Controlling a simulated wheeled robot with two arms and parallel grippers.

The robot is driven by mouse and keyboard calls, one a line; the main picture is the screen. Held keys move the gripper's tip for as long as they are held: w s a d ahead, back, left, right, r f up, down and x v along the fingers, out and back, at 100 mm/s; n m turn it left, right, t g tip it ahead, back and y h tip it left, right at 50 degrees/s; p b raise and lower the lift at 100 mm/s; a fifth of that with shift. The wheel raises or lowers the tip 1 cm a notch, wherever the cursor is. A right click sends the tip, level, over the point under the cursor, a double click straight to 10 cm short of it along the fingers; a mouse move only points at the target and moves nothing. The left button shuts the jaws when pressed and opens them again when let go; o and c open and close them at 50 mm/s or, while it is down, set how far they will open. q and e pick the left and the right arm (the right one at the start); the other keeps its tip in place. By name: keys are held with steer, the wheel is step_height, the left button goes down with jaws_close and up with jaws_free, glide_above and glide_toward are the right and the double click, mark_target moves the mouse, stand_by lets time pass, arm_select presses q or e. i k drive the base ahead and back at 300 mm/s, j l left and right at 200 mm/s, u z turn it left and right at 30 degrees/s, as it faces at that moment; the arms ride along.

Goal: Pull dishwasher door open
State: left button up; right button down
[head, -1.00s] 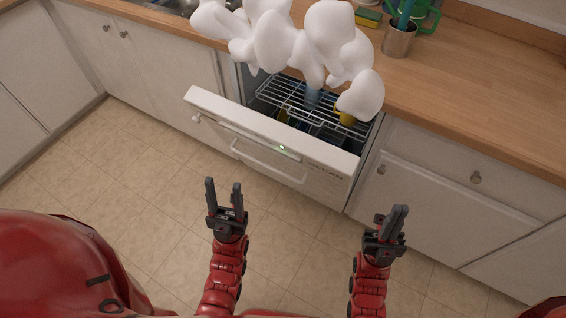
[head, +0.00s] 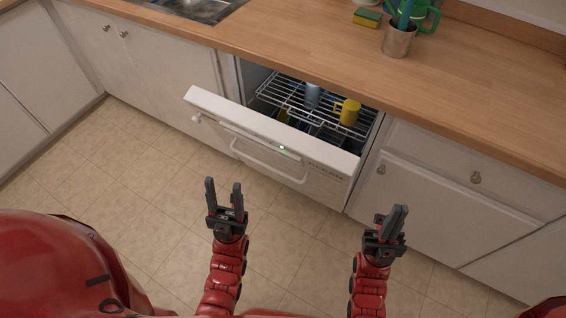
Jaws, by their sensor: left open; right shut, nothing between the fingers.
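The white dishwasher door (head: 215,114) is tilted partly open, its top edge leaning out from under the counter. A curved handle (head: 268,163) runs across its front and a small green light shows near its top edge. Behind the door, a wire rack (head: 288,92) holds a yellow mug (head: 348,111) and a blue-grey cup (head: 312,95). My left gripper (head: 224,188) is open and empty in front of the door, apart from the handle. My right gripper (head: 396,213) is shut and empty, right of the door, in front of the cabinets.
A wooden counter (head: 330,50) runs above, with a sink (head: 195,8), a sponge (head: 367,18) and a metal cup (head: 398,40) holding green items. White cabinets (head: 455,195) with knobs flank the dishwasher. The tiled floor (head: 130,165) is clear.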

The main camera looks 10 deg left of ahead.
mark_target(327, 175)
steer(key=k+j, duration=0.15)
steer(key=j, duration=0.25)
steer(key=k+j, duration=0.1)
steer(key=j, duration=0.3)
steer(key=k+j+z, duration=0.1)
steer(key=j, duration=0.35)
steer(key=k, duration=0.05)
